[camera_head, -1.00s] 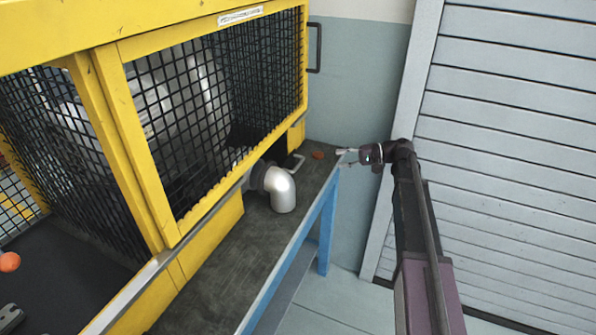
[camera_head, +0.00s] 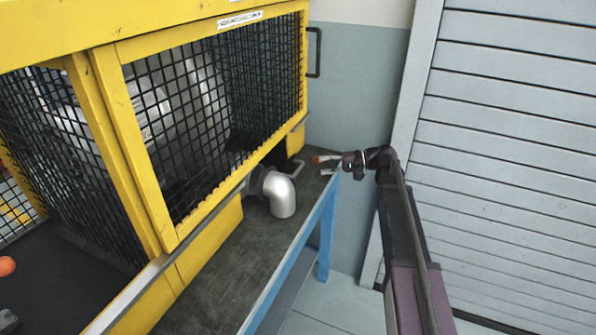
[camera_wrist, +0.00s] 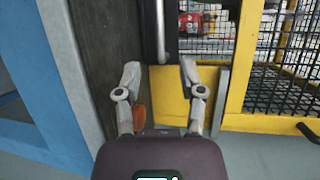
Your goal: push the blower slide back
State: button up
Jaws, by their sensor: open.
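The blower slide shows as a dark plate (camera_wrist: 174,28) with a pale bar handle (camera_wrist: 161,28) at the top middle of the wrist view. The handle (camera_head: 299,166) also shows at the far end of the bench in the head view, beside the yellow cage base. My gripper (camera_head: 318,166) is at the bench's far end, to the right of the handle. In the wrist view my gripper (camera_wrist: 159,68) has its two fingers spread and nothing between them. The handle's near end lies just ahead of the gap between the fingertips. I cannot tell whether they touch.
A silver elbow pipe (camera_head: 282,194) stands on the dark bench top (camera_head: 215,262). The yellow mesh cage (camera_head: 150,210) borders the bench. An orange round thing (camera_wrist: 139,117) lies beside my left finger in the wrist view. A shutter (camera_head: 510,130) stands at right.

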jog(key=a, duration=0.2)
jog(key=a+f+b, duration=0.1)
jog(key=a, duration=0.5)
jog(key=shift+s+a+f, duration=0.2)
jog(key=shift+f, duration=0.05)
grip_shut()
